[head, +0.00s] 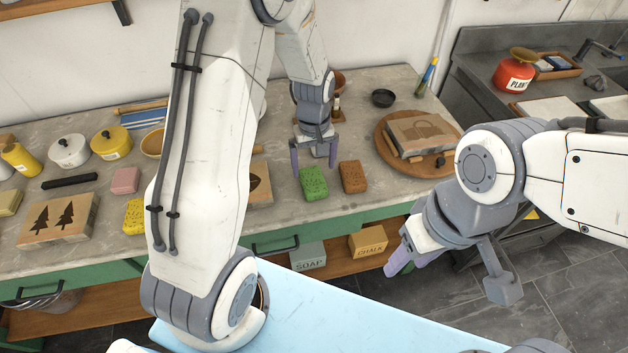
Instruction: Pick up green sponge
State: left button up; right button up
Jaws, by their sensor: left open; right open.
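The green sponge (314,184) lies flat on the grey worktop near its front edge, just left of a brown sponge (353,177). My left gripper (314,160) is open and points down over the back of the green sponge, with one finger towards each side. I cannot tell whether the fingers touch it; its front and top show clearly. My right gripper (449,274) is open and empty, in front of the worktop at the right, away from the sponges.
A round wooden board (388,148) with a carved block (421,134) stands to the right. A pink sponge (125,181), a yellow sponge (134,217) and a tree-print block (58,220) lie to the left. SOAP (308,258) and CHALK (368,242) boxes sit on the lower shelf.

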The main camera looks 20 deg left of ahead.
aim_at(313, 179)
pick_arm(q)
jog(key=shift+f, duration=0.9)
jog(key=shift+w+a+f+p, duration=0.1)
jog(key=shift+f+p, duration=0.3)
jog(key=shift+f, duration=0.95)
jog(key=shift+w+a+f+p, duration=0.1)
jog(key=shift+f+p, duration=0.25)
jog(key=shift+f, duration=0.95)
jog(key=shift+c, duration=0.3)
jog(key=c, duration=1.2)
jog(key=shift+r, duration=0.1)
